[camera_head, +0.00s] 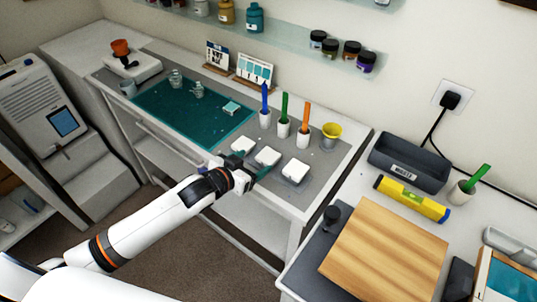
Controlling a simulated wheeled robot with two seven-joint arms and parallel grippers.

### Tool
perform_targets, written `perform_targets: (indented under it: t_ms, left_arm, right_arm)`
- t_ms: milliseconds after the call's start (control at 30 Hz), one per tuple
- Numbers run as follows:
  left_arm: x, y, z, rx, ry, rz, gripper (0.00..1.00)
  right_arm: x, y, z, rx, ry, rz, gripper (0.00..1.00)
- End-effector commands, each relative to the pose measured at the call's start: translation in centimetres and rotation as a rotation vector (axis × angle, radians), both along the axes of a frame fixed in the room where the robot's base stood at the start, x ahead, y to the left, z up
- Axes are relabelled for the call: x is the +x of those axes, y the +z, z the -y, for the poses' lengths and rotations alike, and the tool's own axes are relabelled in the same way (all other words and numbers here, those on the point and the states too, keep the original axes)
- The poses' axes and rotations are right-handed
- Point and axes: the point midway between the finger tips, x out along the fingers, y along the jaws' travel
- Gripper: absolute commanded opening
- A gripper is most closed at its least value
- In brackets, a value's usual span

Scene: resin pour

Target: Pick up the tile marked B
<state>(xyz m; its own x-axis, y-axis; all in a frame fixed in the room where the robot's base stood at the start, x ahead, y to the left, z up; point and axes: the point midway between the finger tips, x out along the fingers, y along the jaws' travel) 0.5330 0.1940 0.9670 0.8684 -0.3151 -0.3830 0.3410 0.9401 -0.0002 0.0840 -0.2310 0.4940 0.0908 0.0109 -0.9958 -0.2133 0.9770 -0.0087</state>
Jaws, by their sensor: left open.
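Three white tiles stand in a row on the grey mat near the front of the bench: a left one (243,146), a middle one (267,157) and a right one (295,171). I cannot read any letter on them, so I cannot tell which is B. A small pale tile (231,108) lies on the teal cutting mat (180,108). My left gripper (260,172) is open at the bench's front edge, just in front of the left and middle tiles. I see nothing held in it. My right gripper is not in view.
Blue, green and orange sticks in white cups (283,128) and a yellow cup (331,131) stand behind the tiles. A wooden board (385,250), a yellow level (411,199) and a grey bin (408,163) are on the right-hand table. A shelf with jars hangs above.

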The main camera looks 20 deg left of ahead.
Motion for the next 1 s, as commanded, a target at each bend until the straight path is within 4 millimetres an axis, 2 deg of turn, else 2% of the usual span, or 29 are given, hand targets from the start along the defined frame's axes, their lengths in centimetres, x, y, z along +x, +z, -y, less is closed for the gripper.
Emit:
perform_targets:
  t_ms: [267,600,900,933,1000]
  left_arm:
    - [1.7,-0.8,0.7,-0.001,0.0,0.0,0.76]
    - [5.0,-2.7,2.1,0.001,0.0,0.0,0.76]
    - [5.4,-3.1,2.3,0.001,-0.001,-0.001,0.76]
    - [5.4,-3.1,2.3,0.001,0.0,-0.001,0.75]
    - [5.4,-3.1,2.3,0.001,0.0,-0.001,0.63]
  right_arm:
    - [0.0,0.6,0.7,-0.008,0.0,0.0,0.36]
    - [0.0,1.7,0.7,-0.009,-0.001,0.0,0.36]
    - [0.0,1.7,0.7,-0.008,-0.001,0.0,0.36]
    - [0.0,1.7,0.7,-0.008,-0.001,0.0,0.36]
    - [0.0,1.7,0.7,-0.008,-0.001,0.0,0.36]
